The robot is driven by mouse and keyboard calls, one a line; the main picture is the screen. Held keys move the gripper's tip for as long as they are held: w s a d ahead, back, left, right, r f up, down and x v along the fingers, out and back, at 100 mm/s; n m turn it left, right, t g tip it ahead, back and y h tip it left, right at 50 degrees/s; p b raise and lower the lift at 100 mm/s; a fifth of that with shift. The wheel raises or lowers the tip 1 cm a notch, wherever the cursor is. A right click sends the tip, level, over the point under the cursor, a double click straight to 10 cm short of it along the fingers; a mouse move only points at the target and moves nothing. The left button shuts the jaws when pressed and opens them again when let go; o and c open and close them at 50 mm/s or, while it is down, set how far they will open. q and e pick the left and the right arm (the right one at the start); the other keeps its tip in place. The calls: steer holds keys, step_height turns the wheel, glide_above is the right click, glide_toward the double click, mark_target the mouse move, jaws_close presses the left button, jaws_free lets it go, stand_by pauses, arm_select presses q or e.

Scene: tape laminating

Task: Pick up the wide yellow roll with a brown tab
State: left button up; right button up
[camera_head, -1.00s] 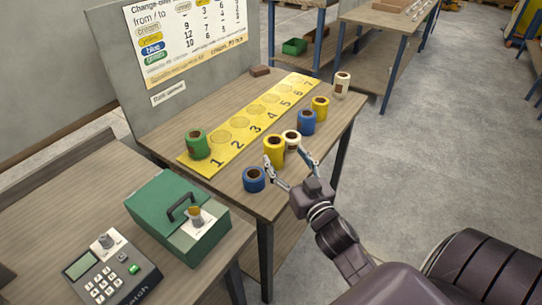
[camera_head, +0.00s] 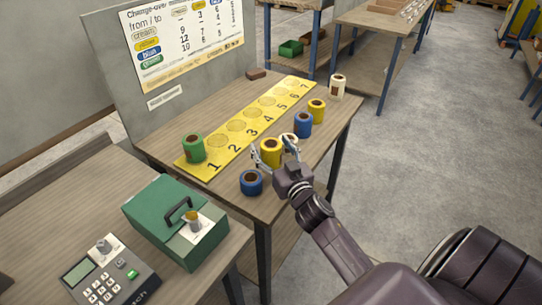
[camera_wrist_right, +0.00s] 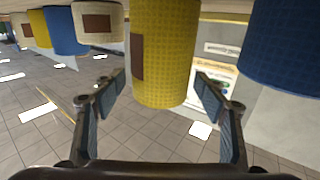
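The wide yellow roll (camera_head: 270,153) stands upright on the table near its front edge, between a blue roll and a cream roll. In the right wrist view the yellow roll (camera_wrist_right: 163,55) shows a brown tab (camera_wrist_right: 137,57) on its side. My right gripper (camera_head: 272,150) is open, with one finger on each side of the yellow roll. In the wrist view the open fingers (camera_wrist_right: 155,92) straddle the roll's lower part, with gaps visible on both sides. My left gripper is not in view.
A short blue roll (camera_head: 251,183) stands close to the left finger. A cream roll (camera_head: 289,141) sits close behind the right finger. Further back are a blue roll (camera_head: 303,125), a smaller yellow roll (camera_head: 316,111) and a cream roll (camera_head: 337,86). A numbered yellow strip (camera_head: 240,140) lies behind.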

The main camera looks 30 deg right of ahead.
steer(key=c, duration=1.3)
steer(key=shift+o, duration=0.2)
